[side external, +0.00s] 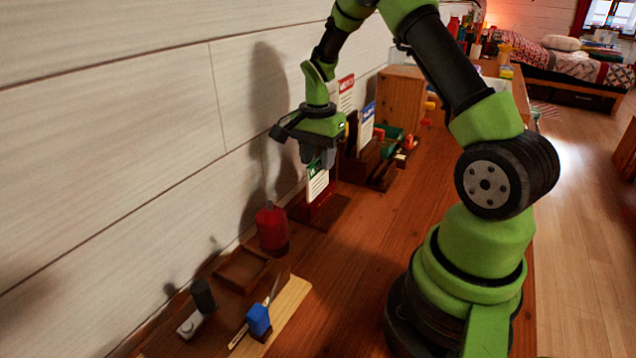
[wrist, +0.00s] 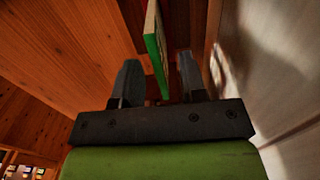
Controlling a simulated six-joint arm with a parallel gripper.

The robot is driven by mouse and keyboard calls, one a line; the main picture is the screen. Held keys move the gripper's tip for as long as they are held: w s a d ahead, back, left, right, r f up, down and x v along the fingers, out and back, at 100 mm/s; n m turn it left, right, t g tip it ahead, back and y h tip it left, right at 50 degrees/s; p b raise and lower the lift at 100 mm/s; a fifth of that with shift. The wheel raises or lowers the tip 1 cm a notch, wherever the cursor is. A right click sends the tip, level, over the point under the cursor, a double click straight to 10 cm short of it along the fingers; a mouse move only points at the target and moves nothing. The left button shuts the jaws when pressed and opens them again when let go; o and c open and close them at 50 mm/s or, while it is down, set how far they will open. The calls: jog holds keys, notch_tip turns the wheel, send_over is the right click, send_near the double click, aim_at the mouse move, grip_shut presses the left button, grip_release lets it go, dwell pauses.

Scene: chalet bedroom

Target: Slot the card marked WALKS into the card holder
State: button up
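A white card with a green top band (side external: 317,182) stands upright with its lower end in a dark red-brown holder (side external: 322,212). Its lettering is too small to read. My gripper (side external: 318,160) points down over the card's top. In the wrist view, the card's green edge (wrist: 156,66) lies between my gripper's spread fingers (wrist: 158,58), with visible gaps beside it. Behind stand a card with a red band (side external: 346,88) and a card with a blue band (side external: 367,122); the blue-banded one is in a dark wooden holder (side external: 362,165).
A red bottle-like object (side external: 271,228) stands nearer the camera by the wall. A wooden board (side external: 290,300) carries a blue block (side external: 258,319) and other small items. A wooden box (side external: 400,98) stands farther back. Clear tabletop lies right of the holders.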

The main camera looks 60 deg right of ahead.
aim_at(317, 178)
jog(key=shift+f, duration=1.35)
grip_shut()
jog(key=shift+r, duration=0.1)
